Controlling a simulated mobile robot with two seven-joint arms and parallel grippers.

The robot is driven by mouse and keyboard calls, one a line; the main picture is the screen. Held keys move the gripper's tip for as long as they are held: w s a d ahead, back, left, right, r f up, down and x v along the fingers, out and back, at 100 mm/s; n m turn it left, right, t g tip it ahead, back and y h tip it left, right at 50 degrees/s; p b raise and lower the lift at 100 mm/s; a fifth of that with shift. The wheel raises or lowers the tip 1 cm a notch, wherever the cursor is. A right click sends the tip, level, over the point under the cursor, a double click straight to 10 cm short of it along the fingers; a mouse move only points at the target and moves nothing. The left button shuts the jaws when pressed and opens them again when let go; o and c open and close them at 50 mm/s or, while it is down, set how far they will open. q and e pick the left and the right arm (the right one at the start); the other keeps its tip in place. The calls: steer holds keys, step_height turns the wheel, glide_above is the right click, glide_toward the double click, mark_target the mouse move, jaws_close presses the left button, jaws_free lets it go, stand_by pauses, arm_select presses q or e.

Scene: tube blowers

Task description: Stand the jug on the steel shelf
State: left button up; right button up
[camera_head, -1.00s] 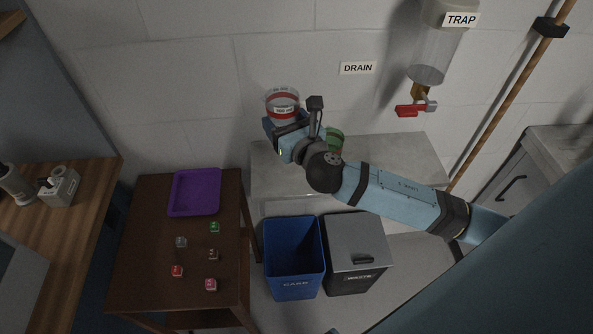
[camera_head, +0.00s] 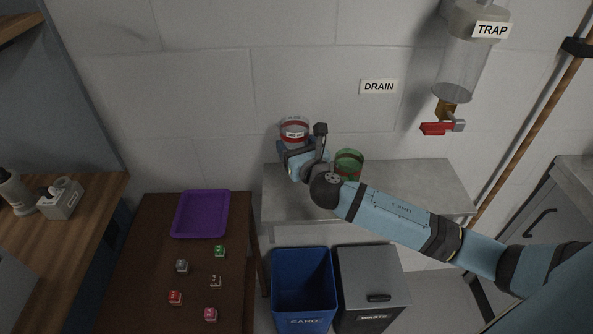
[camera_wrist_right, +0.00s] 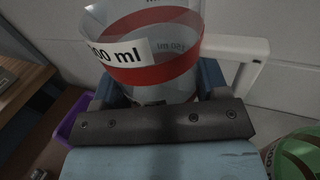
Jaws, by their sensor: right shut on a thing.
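The jug (camera_head: 295,131) is clear with a red band and a white volume label. My right gripper (camera_head: 290,151) is shut on it above the left end of the grey steel shelf (camera_head: 405,185). In the right wrist view the jug (camera_wrist_right: 160,50) stands upright between the fingers, with a white handle at its right. The jug's base is hidden by the gripper, so I cannot tell whether it touches the shelf. A green container (camera_head: 349,163) stands on the shelf just right of the gripper. My left gripper is not in view.
A brown table (camera_head: 150,270) with a purple tray (camera_head: 201,214) and several small cubes is at left. A blue card bin (camera_head: 303,285) and a grey waste bin (camera_head: 372,285) stand below the shelf. A trap vessel (camera_head: 463,60) with a red tap hangs above. The shelf's right part is clear.

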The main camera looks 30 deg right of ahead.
step_height(320, 180, down, 7)
steer(key=shift+r+b, duration=0.1)
steer(key=shift+b, duration=0.55)
steer(key=shift+f, duration=0.25)
steer(key=shift+f, duration=0.1)
steer(key=o, duration=1.1)
steer(key=shift+o, duration=0.2)
